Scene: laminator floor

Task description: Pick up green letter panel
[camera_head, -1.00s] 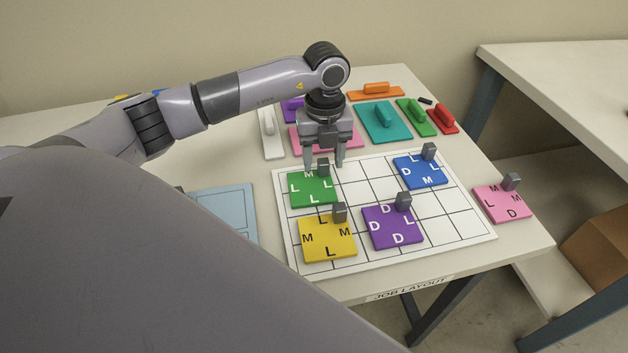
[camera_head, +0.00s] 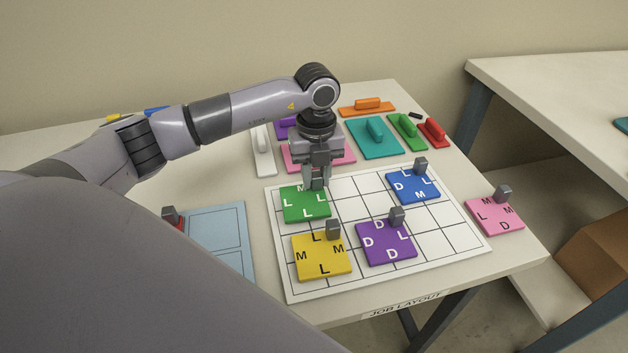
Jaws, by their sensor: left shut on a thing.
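The green letter panel (camera_head: 304,206) lies on the white grid board (camera_head: 452,243), at its back left. It bears white letters and a grey knob at its back right. My left gripper (camera_head: 317,184) is down over that knob and shut on it, which hides most of the knob. The panel looks flat on the board; I cannot tell any gap under it. My right gripper is not in view.
On the board a yellow panel (camera_head: 321,256), a purple panel (camera_head: 386,243) and a blue panel (camera_head: 413,187) stand near. A pink panel (camera_head: 495,216) lies at the table's right edge. A light blue sheet (camera_head: 222,232) lies left. Coloured handled blocks, one teal (camera_head: 374,137), stand behind.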

